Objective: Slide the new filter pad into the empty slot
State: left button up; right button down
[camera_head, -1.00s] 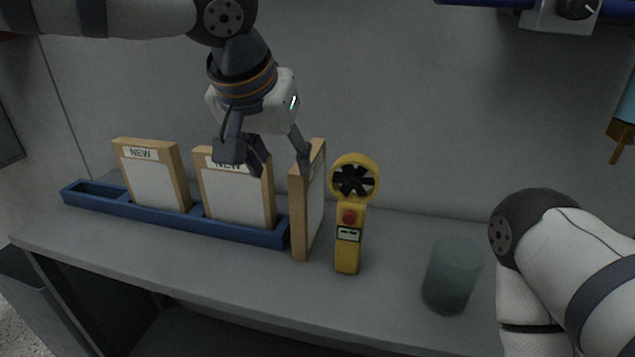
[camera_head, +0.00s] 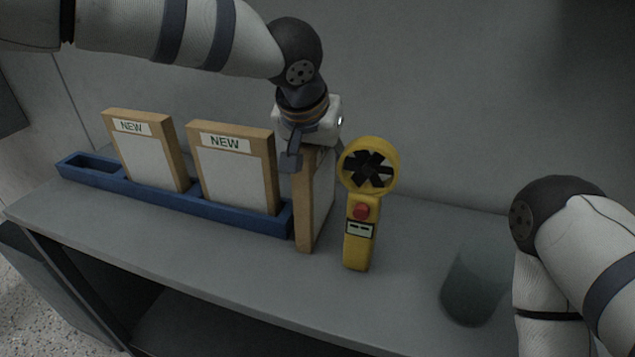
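A blue rack (camera_head: 245,222) stands along the back of the grey bench. Two wood-framed filter pads labelled NEW, the left pad (camera_head: 150,160) and the middle pad (camera_head: 235,175), stand upright in it. Its left-end slot (camera_head: 92,168) is empty. A third wood-framed pad (camera_head: 306,215) stands upright, nearly edge-on, on the bench just past the rack's right end. My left gripper (camera_head: 312,158) points down at this pad's top, one finger at its left side. The other finger is mostly hidden, so I cannot tell whether it grips. My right gripper is out of view.
A yellow handheld fan meter (camera_head: 358,225) stands close to the right of the third pad. A translucent grey cylinder (camera_head: 472,285) stands farther right beside my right arm. The bench front (camera_head: 220,265) is clear. The wall is close behind.

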pick_arm(q)
jog(key=shift+f, duration=0.2)
dwell(0.6)
grip_shut()
